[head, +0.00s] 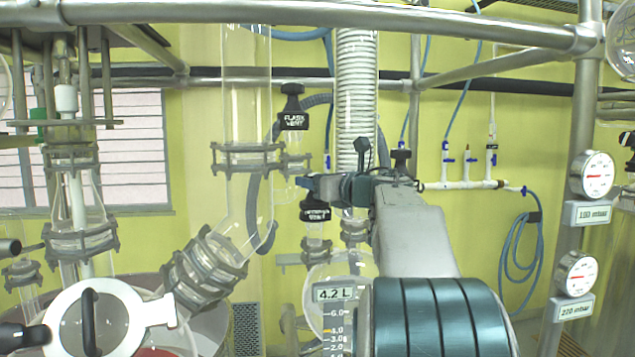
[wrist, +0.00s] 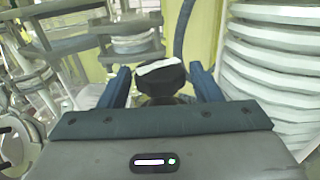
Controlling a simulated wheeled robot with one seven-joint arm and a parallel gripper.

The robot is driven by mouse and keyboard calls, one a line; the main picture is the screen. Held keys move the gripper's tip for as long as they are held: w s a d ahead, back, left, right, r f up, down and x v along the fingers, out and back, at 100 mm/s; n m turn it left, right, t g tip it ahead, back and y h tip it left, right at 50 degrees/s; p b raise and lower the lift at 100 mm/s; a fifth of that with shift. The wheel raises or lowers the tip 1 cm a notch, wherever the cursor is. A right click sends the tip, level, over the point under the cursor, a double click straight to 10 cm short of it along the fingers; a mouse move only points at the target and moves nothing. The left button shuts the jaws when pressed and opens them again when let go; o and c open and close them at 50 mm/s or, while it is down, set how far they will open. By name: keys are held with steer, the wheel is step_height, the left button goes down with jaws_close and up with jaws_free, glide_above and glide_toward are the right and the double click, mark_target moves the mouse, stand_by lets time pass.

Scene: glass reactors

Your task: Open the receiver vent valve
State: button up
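The receiver vent valve is a black knob (head: 315,210) with a partly hidden white label, just below my gripper (head: 308,184) in the head view. In the wrist view the black knob (wrist: 160,78), with a white stripe on its face, sits between the two blue fingers of my gripper (wrist: 161,84). The fingers are apart, one on each side of the knob, with small gaps showing. I cannot tell whether either finger touches it. The knob's lower part is hidden by the gripper body.
A second black knob labelled flask vent (head: 293,115) stands above and left of my gripper. A white coiled condenser (head: 357,90) rises close behind it. The glass receiver (head: 340,275) with a 4.2 L display hangs below. Two pressure gauges (head: 592,175) (head: 577,273) are at the right.

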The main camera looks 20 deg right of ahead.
steer(key=shift+o, duration=0.3)
steer(key=shift+m+h, duration=0.3)
steer(key=shift+h, duration=0.1)
